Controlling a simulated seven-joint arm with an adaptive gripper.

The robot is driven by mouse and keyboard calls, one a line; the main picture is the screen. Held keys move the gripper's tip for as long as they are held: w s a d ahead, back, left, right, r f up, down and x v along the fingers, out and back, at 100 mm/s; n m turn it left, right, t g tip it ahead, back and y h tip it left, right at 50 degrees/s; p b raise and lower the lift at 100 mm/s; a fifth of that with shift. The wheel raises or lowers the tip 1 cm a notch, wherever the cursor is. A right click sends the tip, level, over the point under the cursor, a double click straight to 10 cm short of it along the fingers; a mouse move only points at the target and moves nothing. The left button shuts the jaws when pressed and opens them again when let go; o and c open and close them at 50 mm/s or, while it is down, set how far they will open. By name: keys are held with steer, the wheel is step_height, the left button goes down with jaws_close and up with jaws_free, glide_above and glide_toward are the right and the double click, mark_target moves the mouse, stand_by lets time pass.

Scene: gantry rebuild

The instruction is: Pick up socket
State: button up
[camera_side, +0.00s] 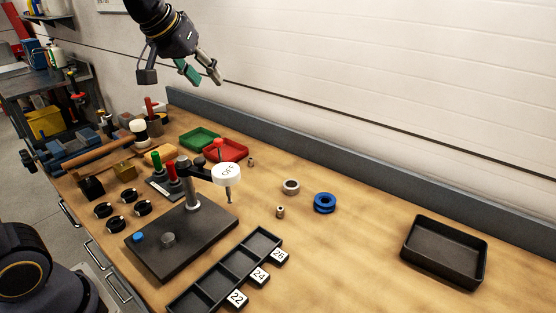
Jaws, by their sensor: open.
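Two small metal cylinders look like sockets. One socket (280,211) stands on the bare wood right of the black stand, and another (251,162) stands farther back near the red tray. Which one the task means I cannot tell. My gripper (183,79) is open at the top of the view, high above the back of the bench and well away from both. A green piece shows between its fingers; whether it is part of the gripper I cannot tell.
A black stand (170,252) carries a white "OFF" head (226,174). A black rack (208,280) is labelled 22, 24, 26. A metal ring (291,186), blue ring (325,203), red tray (234,150), green tray (199,139) and empty black bin (444,252) sit around. Bench between rings and bin is clear.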

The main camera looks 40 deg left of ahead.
steer(key=w+a+f+n, duration=0.1)
steer(key=w+a+f, duration=0.3)
steer(key=w, duration=0.6)
steer(key=g+y, duration=0.1)
steer(key=g, duration=0.2)
glide_above(251, 166)
steer(key=s, duration=0.1)
steer(key=f, duration=2.3)
steer(key=shift+s+d+f, duration=0.1)
steer(key=shift+s+f, duration=0.1)
steer(key=shift+f, duration=0.05)
steer(key=shift+s+x, duration=0.15)
steer(key=shift+x, duration=1.45)
steer(key=shift+s+x, duration=0.15)
steer(key=shift+x, duration=1.4)
steer(key=shift+d+f, duration=0.1)
steer(key=shift+d, duration=0.1)
steer(key=shift+c, duration=0.3)
jaws_close()
